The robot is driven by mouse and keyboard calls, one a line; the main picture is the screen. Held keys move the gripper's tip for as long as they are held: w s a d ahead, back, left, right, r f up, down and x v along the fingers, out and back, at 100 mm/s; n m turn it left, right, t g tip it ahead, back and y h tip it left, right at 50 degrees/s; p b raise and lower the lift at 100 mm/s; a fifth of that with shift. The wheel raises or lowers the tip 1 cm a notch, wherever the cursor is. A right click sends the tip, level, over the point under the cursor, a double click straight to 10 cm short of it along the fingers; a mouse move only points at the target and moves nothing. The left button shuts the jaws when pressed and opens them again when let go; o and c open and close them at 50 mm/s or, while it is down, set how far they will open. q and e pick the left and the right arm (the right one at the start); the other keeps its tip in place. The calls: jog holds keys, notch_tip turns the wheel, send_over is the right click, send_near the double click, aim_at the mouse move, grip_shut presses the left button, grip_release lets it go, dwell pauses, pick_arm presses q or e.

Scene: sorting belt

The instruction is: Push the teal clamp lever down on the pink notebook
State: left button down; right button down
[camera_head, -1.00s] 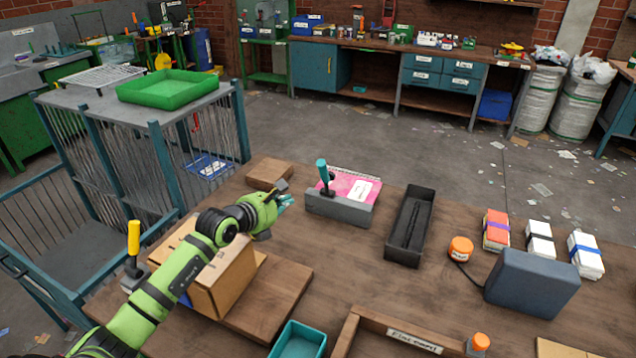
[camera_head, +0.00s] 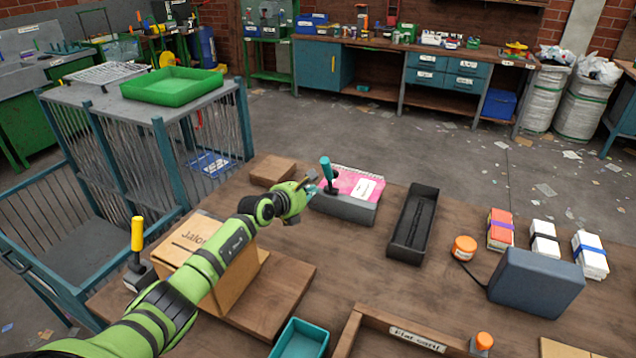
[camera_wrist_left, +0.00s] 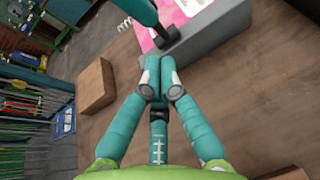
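The teal clamp lever (camera_head: 326,172) stands upright on a grey clamp block (camera_head: 345,209) at the back middle of the table. The pink notebook (camera_head: 344,179) lies at the block, with a white label on it. My left gripper (camera_head: 312,190) is just left of the lever. In the left wrist view the fingers of my left gripper (camera_wrist_left: 159,62) are together with nothing seen between them. The lever (camera_wrist_left: 139,10) and its black base (camera_wrist_left: 166,36) are just beyond the fingertips, and the pink notebook (camera_wrist_left: 148,40) is partly hidden behind them. My right gripper is not in view.
A brown block (camera_head: 270,170) sits left of the clamp.

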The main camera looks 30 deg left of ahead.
aim_at(326, 175)
pick_arm(q)
jog(key=shift+w+d+r, duration=0.1)
jog(key=shift+w+r, duration=0.2)
jog(key=shift+w, duration=0.3)
jog(key=shift+w+d+r, duration=0.1)
jog(key=shift+w+r, duration=0.15)
jog(key=shift+w, duration=0.35)
jog(key=shift+w+d+r, duration=0.1)
jog(key=shift+w+r, duration=0.2)
jog(key=shift+w, duration=0.3)
jog(key=shift+w+r+b, duration=0.25)
jog(key=shift+b, duration=0.25)
